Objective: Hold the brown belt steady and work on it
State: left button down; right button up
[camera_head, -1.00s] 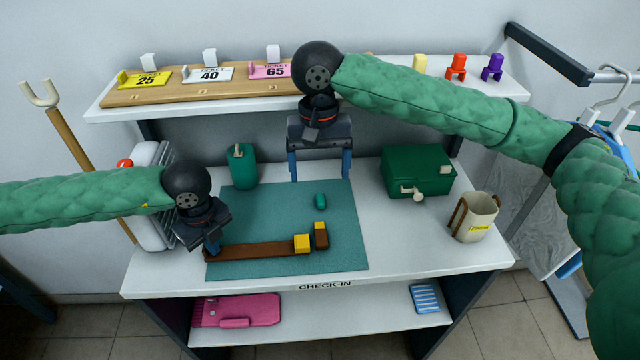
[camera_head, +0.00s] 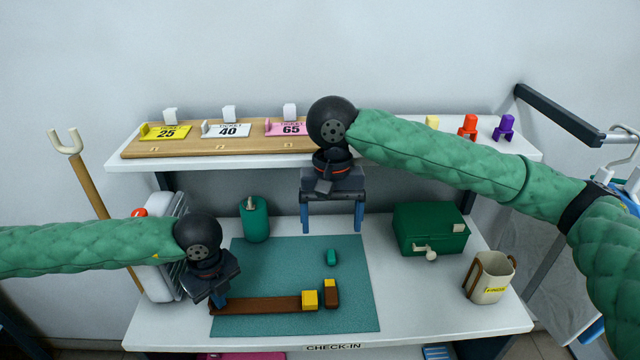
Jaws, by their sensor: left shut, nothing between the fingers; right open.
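The brown belt (camera_head: 265,304) lies flat along the front of the teal mat (camera_head: 270,255). A yellow block (camera_head: 310,300) sits at its right end, and a brown block with a yellow top (camera_head: 331,294) stands just right of that. My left gripper (camera_head: 218,302) is shut at the belt's left end, fingers pointing down, with nothing seen between them; whether it touches the belt is unclear. My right gripper (camera_head: 332,220) is open and empty above the back of the mat. A small green piece (camera_head: 331,257) lies on the mat below it.
A green canister (camera_head: 254,219) stands at the mat's back left. A green box with a crank (camera_head: 431,229) and a beige mug (camera_head: 489,277) stand on the right. A shelf (camera_head: 130,160) with numbered tickets crosses behind. The mat's middle is clear.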

pick_arm(q)
jog(key=shift+w+a+r, duration=0.1)
jog(key=shift+r, duration=0.35)
jog(key=shift+r+p, duration=0.3)
jog(key=shift+r, duration=2.65)
jog(key=shift+r, duration=0.15)
